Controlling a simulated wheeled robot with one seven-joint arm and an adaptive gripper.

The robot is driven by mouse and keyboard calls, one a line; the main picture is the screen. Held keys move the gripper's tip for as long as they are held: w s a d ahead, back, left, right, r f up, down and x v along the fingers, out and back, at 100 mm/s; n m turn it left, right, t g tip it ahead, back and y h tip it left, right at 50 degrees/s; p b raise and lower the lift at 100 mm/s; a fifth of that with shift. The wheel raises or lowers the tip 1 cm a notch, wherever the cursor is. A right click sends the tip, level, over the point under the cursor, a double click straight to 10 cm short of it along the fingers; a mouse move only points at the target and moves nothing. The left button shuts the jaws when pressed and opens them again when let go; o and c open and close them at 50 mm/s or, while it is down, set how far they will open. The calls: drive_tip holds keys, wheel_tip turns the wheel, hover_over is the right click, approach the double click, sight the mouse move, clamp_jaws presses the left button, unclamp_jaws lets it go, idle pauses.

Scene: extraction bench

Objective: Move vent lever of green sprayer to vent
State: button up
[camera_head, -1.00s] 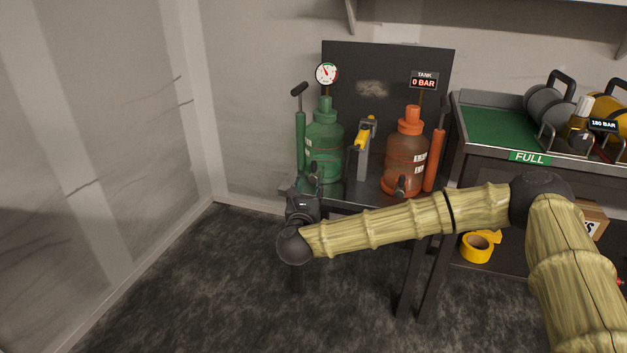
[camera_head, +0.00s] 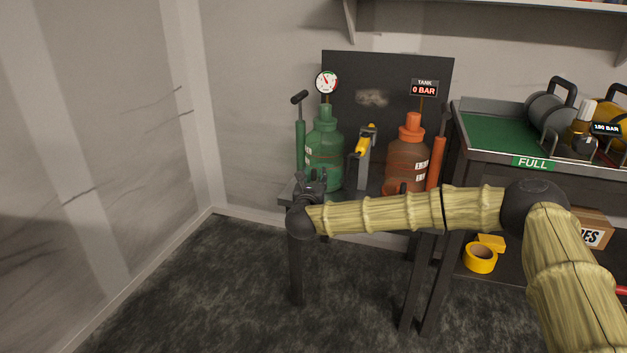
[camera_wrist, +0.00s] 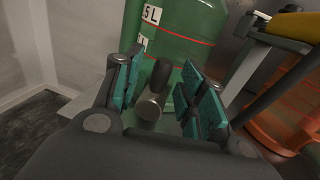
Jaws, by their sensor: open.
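The green sprayer (camera_head: 323,150) stands upright at the left of the small dark bench, with a round gauge (camera_head: 327,82) above it. In the wrist view its green tank (camera_wrist: 185,35) fills the upper middle, with a "5 L" label and a red line. A dark lever (camera_wrist: 161,75) on a grey metal fitting (camera_wrist: 150,108) sticks out from the tank's lower front. My gripper (camera_wrist: 160,92) is open, with its teal-padded fingers on either side of the lever and fitting. I cannot tell whether a pad touches them. In the head view my gripper (camera_head: 311,182) hides the lever.
An orange sprayer (camera_head: 407,160) stands to the right, with a tank display reading 0 BAR (camera_head: 424,87). A yellow-handled tool on a grey stand (camera_head: 363,155) is between the sprayers. A green-topped bench marked FULL (camera_head: 490,133) is further right. Open floor lies at the left.

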clamp_jaws()
drive_tip(key=shift+w+r, duration=0.1)
idle(0.3)
drive_tip(key=shift+a+r+n+p, duration=0.2)
drive_tip(key=shift+a+n+p, duration=0.15)
drive_tip(key=shift+n+p, duration=0.7)
drive_tip(key=n+p, duration=0.2)
drive_tip(key=a+n+g+p, duration=0.1)
drive_tip(key=p, duration=0.2)
drive_tip(key=shift+w+a+f+n, duration=0.15)
drive_tip(key=shift+w+a+n, duration=0.05)
drive_tip(key=shift+w+n, duration=0.15)
drive_tip(key=n+p, duration=0.1)
drive_tip(key=a+f+n+p, duration=0.1)
drive_tip(key=shift+w+n+g+h+p, duration=0.1)
drive_tip(key=shift+n+g+h+p, duration=0.2)
drive_tip(key=shift+n+p, duration=0.1)
drive_tip(key=shift+w+a+f+n+g+h+p, duration=0.15)
drive_tip(key=shift+f+n+p, duration=0.2)
drive_tip(key=shift+n, duration=0.25)
drive_tip(key=shift+s+a+f+n+g+h+p, duration=0.1)
drive_tip(key=shift+f+n+g+h+p, duration=0.1)
drive_tip(key=shift+n+p, duration=0.35)
